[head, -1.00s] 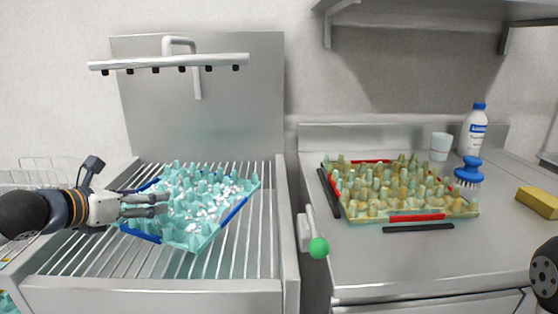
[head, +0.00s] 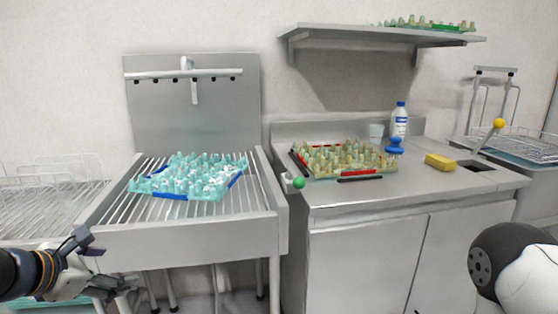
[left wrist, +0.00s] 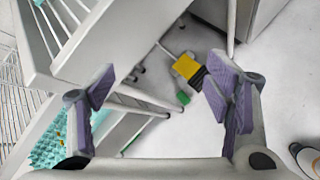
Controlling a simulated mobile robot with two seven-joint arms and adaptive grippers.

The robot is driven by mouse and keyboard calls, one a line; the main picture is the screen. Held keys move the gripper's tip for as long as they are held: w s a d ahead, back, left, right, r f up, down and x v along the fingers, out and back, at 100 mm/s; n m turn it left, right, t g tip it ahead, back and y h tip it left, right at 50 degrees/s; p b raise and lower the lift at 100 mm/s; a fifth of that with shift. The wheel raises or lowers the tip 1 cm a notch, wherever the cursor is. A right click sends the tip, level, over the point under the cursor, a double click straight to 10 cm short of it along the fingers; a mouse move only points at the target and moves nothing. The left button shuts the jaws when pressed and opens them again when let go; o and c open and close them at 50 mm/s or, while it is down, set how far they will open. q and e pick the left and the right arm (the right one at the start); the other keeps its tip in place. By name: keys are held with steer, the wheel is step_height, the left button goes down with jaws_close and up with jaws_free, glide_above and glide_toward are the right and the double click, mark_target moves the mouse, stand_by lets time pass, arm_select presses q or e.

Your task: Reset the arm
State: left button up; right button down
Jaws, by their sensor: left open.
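My left gripper (head: 112,287) is at the lower left of the head view, in front of and below the sink's front edge. It is apart from the trays. In the left wrist view my left gripper (left wrist: 158,88) has its purple-padded fingers wide apart with nothing between them. Part of my right arm (head: 505,270) shows at the lower right of the head view; its gripper is out of view. A turquoise egg tray (head: 170,195) with blue edges and white bits lies on the sink rack. A yellowish egg tray (head: 350,176) with red edges lies on the counter.
The slatted sink rack (head: 110,210) is at left, the steel counter (head: 420,185) at right. A blue brush (head: 394,146), bottle (head: 400,120) and yellow sponge (head: 440,162) stand on the counter. A yellow-and-black item (left wrist: 188,68) lies on the floor below.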

arm_select(q)
steer(key=s+d+f+m+g+y, duration=0.1)
steer(key=s+d+f+m+g, duration=0.25)
steer(key=s+f+m, duration=0.55)
steer(key=s+d+f+m+g, duration=0.3)
steer(key=s+d+f+m, duration=0.25)
steer(key=s+f, duration=0.35)
steer(key=s+d+f+m+g, duration=0.2)
steer(key=s+m, duration=0.4)
steer(key=s, duration=0.3)
steer(key=s+d+f+m+g, duration=0.1)
steer(key=s+f+m+g, duration=0.2)
steer(key=s+m, duration=0.4)
steer(key=s+f, duration=0.1)
steer(key=s, duration=0.1)
steer(key=shift+s+d+f+y, duration=0.3)
steer(key=shift+s+d, duration=0.05)
arm_select(e)
steer(key=shift+w, duration=0.35)
